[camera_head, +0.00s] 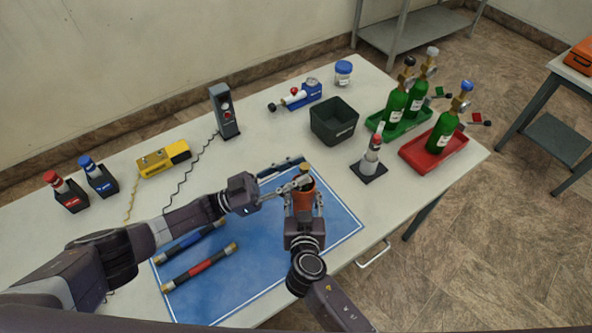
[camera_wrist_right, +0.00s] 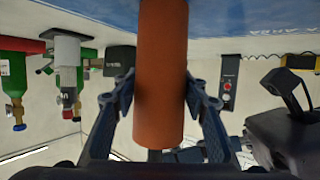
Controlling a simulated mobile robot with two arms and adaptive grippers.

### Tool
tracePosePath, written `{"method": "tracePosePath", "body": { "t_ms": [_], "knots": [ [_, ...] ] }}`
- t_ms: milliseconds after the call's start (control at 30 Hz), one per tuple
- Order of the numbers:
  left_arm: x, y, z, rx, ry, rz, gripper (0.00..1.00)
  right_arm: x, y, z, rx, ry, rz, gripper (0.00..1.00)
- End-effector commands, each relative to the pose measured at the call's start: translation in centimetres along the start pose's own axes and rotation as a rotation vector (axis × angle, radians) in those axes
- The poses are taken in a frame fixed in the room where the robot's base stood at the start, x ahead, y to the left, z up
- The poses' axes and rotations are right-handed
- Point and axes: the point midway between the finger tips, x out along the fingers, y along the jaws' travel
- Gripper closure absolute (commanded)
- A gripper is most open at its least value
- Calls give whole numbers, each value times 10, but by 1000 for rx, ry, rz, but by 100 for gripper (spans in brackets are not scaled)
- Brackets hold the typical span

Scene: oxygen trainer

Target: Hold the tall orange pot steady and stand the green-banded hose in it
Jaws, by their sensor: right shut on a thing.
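The tall orange pot (camera_head: 304,203) stands upright near the right part of the blue mat. My right gripper (camera_head: 304,212) is shut on the pot, one finger on each side; the right wrist view shows the pot (camera_wrist_right: 160,80) between its fingers (camera_wrist_right: 160,100). A brass-coloured hose end (camera_head: 305,169) shows just above the pot's mouth. Its band is hidden, so I cannot make out its green colour. My left gripper (camera_head: 298,186) reaches in from the left, its fingertips at the hose just above the rim. Whether its fingers close on the hose is too small to tell.
On the blue mat (camera_head: 258,263) lie a blue-banded hose (camera_head: 189,242) and a red-banded hose (camera_head: 200,267). A dark bar-like thing (camera_head: 281,168) lies at its far edge. A dark bin (camera_head: 334,121), a bottle on a black base (camera_head: 370,165) and a red tray (camera_head: 411,153) stand beyond.

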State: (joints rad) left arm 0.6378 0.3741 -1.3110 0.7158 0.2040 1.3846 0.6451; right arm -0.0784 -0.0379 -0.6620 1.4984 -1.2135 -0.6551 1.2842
Motion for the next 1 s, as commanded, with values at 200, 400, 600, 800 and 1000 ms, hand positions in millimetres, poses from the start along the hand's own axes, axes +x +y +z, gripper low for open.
{"method": "tracePosePath", "body": {
  "t_ms": [200, 400, 600, 800, 1000],
  "knots": [
    [-3, 0, 1, 0, -3, -1, 66, 0, 0, -1, 0, 2, 0, 85],
    [-30, -1, 2, 0, -5, -5, 66, 0, 0, -1, 0, 2, 0, 85],
    [-60, -1, 1, 0, -1, -3, 66, 0, 0, -1, 0, 2, 0, 85],
    [-74, 0, 1, -1, -1, 0, 66, 0, 0, -1, 0, 2, 0, 85],
    [-75, 0, 0, -1, 0, 0, 66, 0, 0, -1, 0, 2, 0, 85]
  ]
}}
